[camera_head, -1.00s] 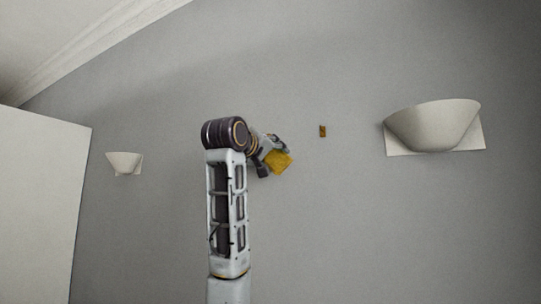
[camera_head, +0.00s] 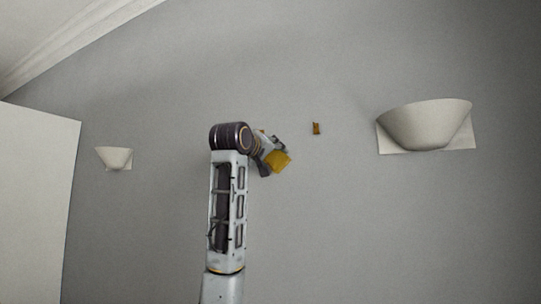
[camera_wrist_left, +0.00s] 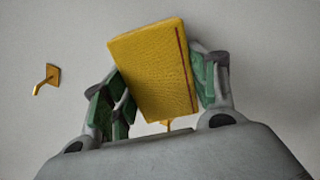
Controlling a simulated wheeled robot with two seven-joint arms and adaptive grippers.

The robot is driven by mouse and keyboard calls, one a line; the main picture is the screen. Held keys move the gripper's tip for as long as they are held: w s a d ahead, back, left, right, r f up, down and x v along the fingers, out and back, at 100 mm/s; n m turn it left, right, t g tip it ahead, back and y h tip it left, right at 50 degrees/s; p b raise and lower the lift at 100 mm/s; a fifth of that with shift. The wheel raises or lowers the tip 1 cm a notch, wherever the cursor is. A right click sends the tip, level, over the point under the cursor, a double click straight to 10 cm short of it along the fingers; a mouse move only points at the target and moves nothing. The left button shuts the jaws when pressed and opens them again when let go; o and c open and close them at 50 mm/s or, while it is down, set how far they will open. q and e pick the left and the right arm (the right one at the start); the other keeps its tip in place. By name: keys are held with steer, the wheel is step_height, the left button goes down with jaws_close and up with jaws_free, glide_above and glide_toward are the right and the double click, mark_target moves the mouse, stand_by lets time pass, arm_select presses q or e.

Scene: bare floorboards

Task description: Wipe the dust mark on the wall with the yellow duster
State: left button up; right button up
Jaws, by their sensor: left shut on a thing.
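The yellow duster (camera_head: 278,161) is a flat yellow block with a dark red stripe near one edge, seen large in the left wrist view (camera_wrist_left: 155,70). My left gripper (camera_head: 270,151) is shut on it, with green-padded fingers at both sides of the duster in the wrist view. The duster is left of and lower than a small brass hook in the head view. I cannot tell whether it touches the grey wall (camera_head: 330,220). I cannot make out a dust mark in either view. My right gripper is not in view.
The small brass hook (camera_head: 316,128) sticks out from a square plate on the wall; it also shows in the wrist view (camera_wrist_left: 50,76). White bowl-shaped fixtures stand out at right (camera_head: 425,124) and left (camera_head: 115,157). A white panel (camera_head: 35,200) fills the left edge.

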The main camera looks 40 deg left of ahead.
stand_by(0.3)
arm_select(q)
steer(key=shift+w, duration=0.2)
stand_by(0.3)
steer(key=shift+w+a+p, duration=0.2)
steer(key=shift+w+p, duration=0.1)
steer(key=shift+w, duration=0.1)
stand_by(0.4)
steer(key=shift+w+a, duration=0.1)
steer(key=shift+w, duration=0.25)
steer(key=shift+a, duration=0.1)
stand_by(0.4)
steer(key=shift+s+a, duration=0.35)
steer(key=shift+a, duration=0.55)
steer(key=shift+s+a, duration=0.3)
steer(key=shift+a, duration=0.65)
